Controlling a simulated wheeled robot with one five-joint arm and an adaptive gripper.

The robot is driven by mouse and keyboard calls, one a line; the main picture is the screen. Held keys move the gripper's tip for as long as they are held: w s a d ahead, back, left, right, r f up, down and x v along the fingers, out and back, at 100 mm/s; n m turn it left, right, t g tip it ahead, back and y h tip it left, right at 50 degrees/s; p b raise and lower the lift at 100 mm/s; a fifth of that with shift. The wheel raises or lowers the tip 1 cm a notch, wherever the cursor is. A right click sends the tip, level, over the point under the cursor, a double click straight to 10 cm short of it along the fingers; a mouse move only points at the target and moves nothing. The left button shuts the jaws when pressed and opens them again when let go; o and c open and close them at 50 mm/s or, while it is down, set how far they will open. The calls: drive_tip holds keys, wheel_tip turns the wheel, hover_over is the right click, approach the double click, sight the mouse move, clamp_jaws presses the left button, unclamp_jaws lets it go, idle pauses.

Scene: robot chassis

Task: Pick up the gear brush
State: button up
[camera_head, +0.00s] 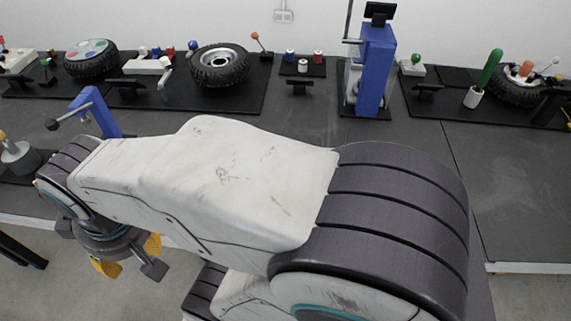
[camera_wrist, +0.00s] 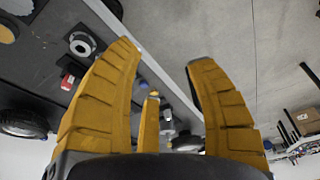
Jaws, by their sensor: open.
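I cannot tell for sure which item is the gear brush; none is clearly recognisable as one. My gripper (camera_head: 128,256) hangs at the lower left, in front of the bench's front edge, with yellow fingers apart. In the wrist view, my gripper (camera_wrist: 165,62) has its fingers spread with nothing between them. My arm hides the middle of the bench in the head view.
The dark bench (camera_head: 520,190) carries a tire (camera_head: 220,66), another tire (camera_head: 90,59), a blue upright device (camera_head: 376,70) and a blue bracket (camera_head: 95,112). A metal cylinder (camera_head: 18,156) stands at the far left. The bench's right front is clear.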

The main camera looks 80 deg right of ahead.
drive_tip(key=s+d+f+m+g+y+b, duration=0.15)
drive_tip(key=s+d+f+m, duration=0.45)
drive_tip(key=d, duration=0.6)
drive_tip(key=s+d+f+m+g+b, duration=0.1)
drive_tip(key=s+d+f+m+b, duration=0.35)
drive_tip(key=d, duration=0.75)
drive_tip(key=s+d+f+m+g, duration=0.1)
drive_tip(key=s+d+f+m, duration=0.65)
drive_tip(key=d, duration=0.45)
drive_tip(key=d+r+m, duration=0.1)
drive_tip(key=d, duration=0.1)
drive_tip(key=s+d+r+m, duration=0.1)
drive_tip(key=d, duration=0.1)
drive_tip(key=s+d+r+m+h, duration=0.1)
drive_tip(key=d+m, duration=0.1)
drive_tip(key=shift+d, duration=0.15)
drive_tip(key=shift+r+m, duration=0.15)
drive_tip(key=shift+m, duration=0.25)
drive_tip(key=shift+w+m, duration=0.1)
drive_tip(key=shift+m, duration=0.2)
drive_tip(key=shift+f, duration=0.55)
drive_tip(key=shift+a+f, duration=0.15)
drive_tip(key=shift+f, duration=1.45)
drive_tip(key=shift+a+f, duration=0.15)
drive_tip(key=shift+f, duration=1.4)
drive_tip(key=shift+o, duration=0.2)
clamp_jaws()
